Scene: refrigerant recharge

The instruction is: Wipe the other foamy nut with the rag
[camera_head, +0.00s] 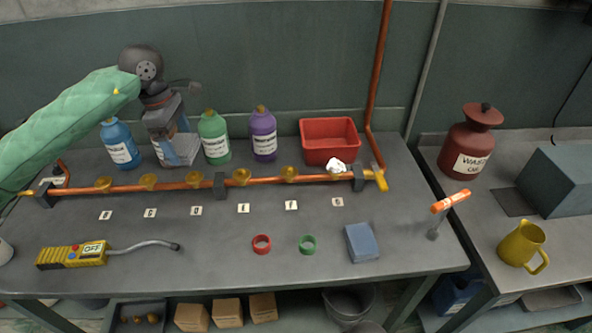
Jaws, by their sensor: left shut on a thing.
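White foam (336,165) sits on the rightmost nut of the copper pipe (120,189), in front of the red bin. The other brass nuts, such as the one at the left (103,183), show no clear foam. A flat blue-grey block (361,242), which looks like the folded rag, lies on the bench at the front right. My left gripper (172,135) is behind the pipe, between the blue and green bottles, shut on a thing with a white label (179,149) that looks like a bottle. The gripper hides much of it. My right gripper is out of view.
Behind the pipe stand a blue bottle (121,145), green bottle (214,138), purple bottle (263,135) and red bin (329,140). In front lie a yellow detector (72,255), a red ring (261,245) and a green ring (307,245). An orange-topped post (450,201) stands at right.

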